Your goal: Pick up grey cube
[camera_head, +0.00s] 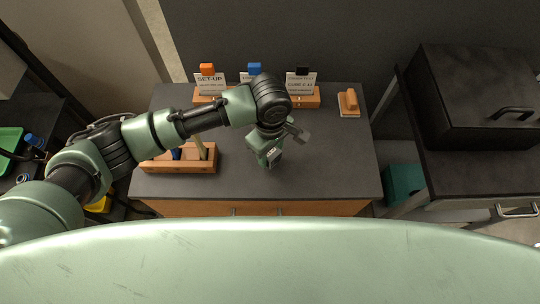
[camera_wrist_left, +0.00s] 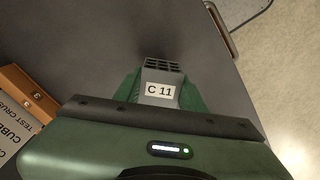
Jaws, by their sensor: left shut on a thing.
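My left gripper (camera_head: 268,158) points down over the dark grey table top (camera_head: 330,170), near its middle. In the left wrist view its green fingers (camera_wrist_left: 160,98) are shut on a grey cube (camera_wrist_left: 164,67) with a lattice top and a white label reading "C 11". In the head view the cube is mostly hidden by the gripper and wrist. I cannot tell whether it touches the table. My right gripper is in neither view.
A wooden rack (camera_head: 180,164) with tools stands left. A wooden-handled brush (camera_head: 348,102) lies back right. The table's right side is clear.

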